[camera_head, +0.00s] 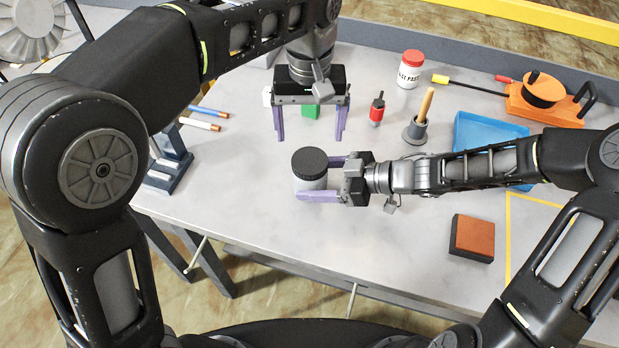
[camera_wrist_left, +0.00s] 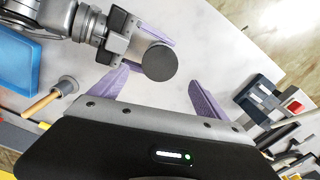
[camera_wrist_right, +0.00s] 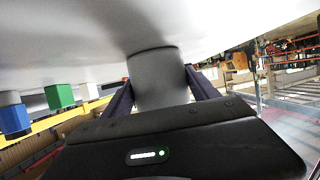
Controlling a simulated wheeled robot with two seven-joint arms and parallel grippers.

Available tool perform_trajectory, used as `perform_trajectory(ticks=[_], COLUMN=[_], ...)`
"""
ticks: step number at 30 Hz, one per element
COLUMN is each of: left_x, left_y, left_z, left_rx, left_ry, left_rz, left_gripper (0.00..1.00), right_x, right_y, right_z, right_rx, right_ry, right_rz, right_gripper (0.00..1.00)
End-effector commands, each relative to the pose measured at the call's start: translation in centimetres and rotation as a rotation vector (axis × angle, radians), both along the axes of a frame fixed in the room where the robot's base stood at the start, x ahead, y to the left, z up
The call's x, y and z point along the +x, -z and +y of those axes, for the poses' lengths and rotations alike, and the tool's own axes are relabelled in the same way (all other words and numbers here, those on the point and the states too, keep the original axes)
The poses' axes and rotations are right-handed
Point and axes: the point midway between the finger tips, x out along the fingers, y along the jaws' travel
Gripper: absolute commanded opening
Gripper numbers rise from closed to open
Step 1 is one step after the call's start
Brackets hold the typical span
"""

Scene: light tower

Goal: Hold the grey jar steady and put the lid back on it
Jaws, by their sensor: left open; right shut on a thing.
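The grey jar (camera_head: 313,184) stands upright on the table near the middle. A dark round lid (camera_head: 309,162) covers its top; how firmly it is seated I cannot tell. My right gripper (camera_head: 319,178) is shut around the jar's body from the right, and the jar's grey side (camera_wrist_right: 160,78) shows between its fingers in the right wrist view. My left gripper (camera_head: 310,139) is open and empty beyond the jar, fingers pointing down. In the left wrist view the lid (camera_wrist_left: 160,62) appears ahead of the open left fingers, apart from them.
A green block (camera_head: 311,111) shows behind the left fingers. A red bottle (camera_head: 377,110), a grey cup with a wooden handle (camera_head: 415,132), a red-capped white jar (camera_head: 410,69) and a blue tray (camera_head: 485,137) stand right. A brown block (camera_head: 472,238) lies front right. The front middle is clear.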

Motion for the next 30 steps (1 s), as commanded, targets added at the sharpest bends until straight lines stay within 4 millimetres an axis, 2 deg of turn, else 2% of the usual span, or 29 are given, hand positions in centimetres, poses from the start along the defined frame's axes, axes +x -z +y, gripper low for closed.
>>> perform_trajectory(ticks=[5, 17, 23, 30], left_x=[0.0, 0.0, -0.1, -0.1], left_y=[0.0, 0.4, 2.3, 5.8], left_z=[0.0, 0.0, 0.0, 0.1], left_rx=[0.000, 0.001, 0.003, 0.003], left_ry=[-0.076, -0.076, -0.075, -0.075], left_rz=[0.000, 0.001, 0.003, 0.002], left_gripper=[0.86, 0.86, 0.86, 0.86], right_x=[0.0, 0.0, 0.0, 0.0], right_y=[0.0, 0.0, 0.0, 0.0], right_z=[0.0, 0.0, 0.0, 0.0], right_rx=[0.000, 0.000, 0.000, 0.000], right_ry=[0.000, -0.001, -0.001, -0.001], right_rz=[-0.001, -0.001, -0.001, -0.001], right_gripper=[0.00, 0.00, 0.00, 0.00])
